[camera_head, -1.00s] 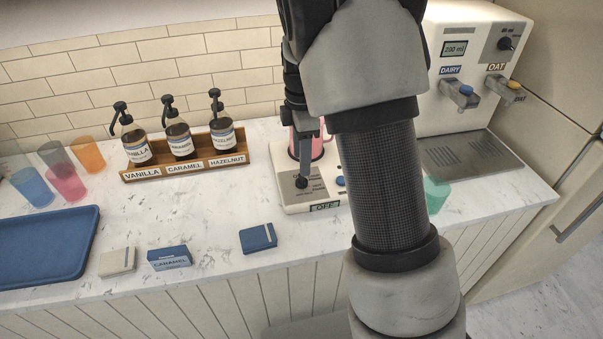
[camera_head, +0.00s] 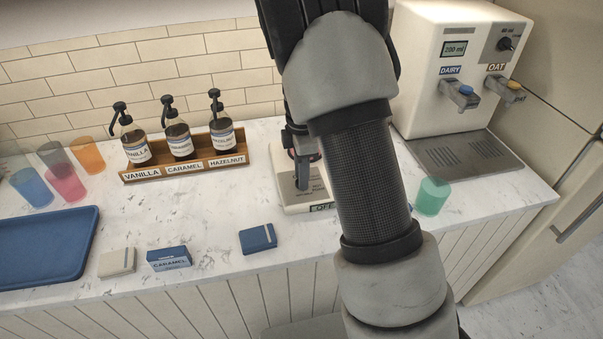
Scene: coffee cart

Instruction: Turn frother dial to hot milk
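The white frother (camera_head: 287,203) stands on the counter, partly behind my arm. Its top panel carries a dark dial, and its small green display (camera_head: 321,208) shows at the front edge, with the text partly hidden. My gripper (camera_head: 303,180) points down over the panel, with its dark fingertip at or very near the dial. The finger covers the dial, so its setting and any contact cannot be made out. Whether the fingers are open or shut is not clear. The pink jug on the frother is almost wholly hidden behind my gripper.
A green cup (camera_head: 432,197) stands right of my arm, before the milk dispenser (camera_head: 425,75). A wooden syrup rack (camera_head: 185,170) stands to the left. A blue box (camera_head: 258,239), a caramel box (camera_head: 169,258), a pale box (camera_head: 117,262) and a blue tray (camera_head: 45,250) lie along the front.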

